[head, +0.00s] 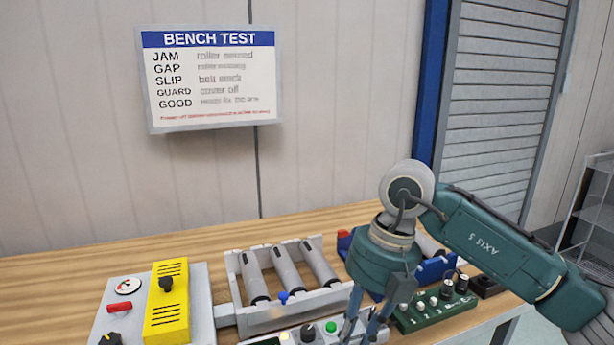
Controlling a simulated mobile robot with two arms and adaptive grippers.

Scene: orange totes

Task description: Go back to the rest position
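My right arm, teal, comes in from the right and bends down over the front of the wooden bench (60,262). My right gripper (362,328) points down at the bottom edge of the head view, in front of the roller frame's right end. Its fingertips are cut off by the picture edge, so I cannot tell whether it is open or shut or holds anything. My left arm and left gripper are not in view.
A grey roller frame (243,322) stands mid-bench. A panel with a yellow box (168,300) is left of it. A green board with knobs (436,313) and a blue bracket (437,267) are by my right arm. The back left of the bench is clear. A sign (212,80) hangs behind.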

